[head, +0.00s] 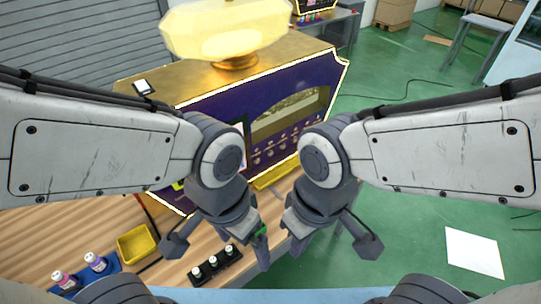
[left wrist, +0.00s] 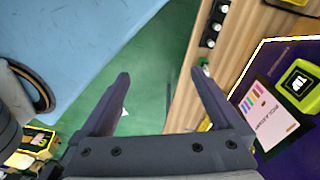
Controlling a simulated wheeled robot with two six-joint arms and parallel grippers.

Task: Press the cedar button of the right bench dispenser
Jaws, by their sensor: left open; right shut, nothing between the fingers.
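A large purple dispenser (head: 215,110) with gold trim and a gold top stands on the wooden bench in front of me. Rows of small round buttons (head: 283,145) sit below its display window; their labels are too small to read, so I cannot tell which is cedar. My left gripper (head: 262,250) is open and empty in front of the dispenser's lower front; its spread fingers also show in the left wrist view (left wrist: 160,78). My right gripper (head: 298,243) is shut and empty, just right of the left one. Both arms hide parts of the dispenser front.
Black-based vials (head: 212,266) stand on the bench below the left gripper, with a small green item beside its finger. A yellow tray (head: 136,244) and blue-tray bottles are at left. Another dispenser (head: 314,16) is far back. Green floor at right is mostly clear.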

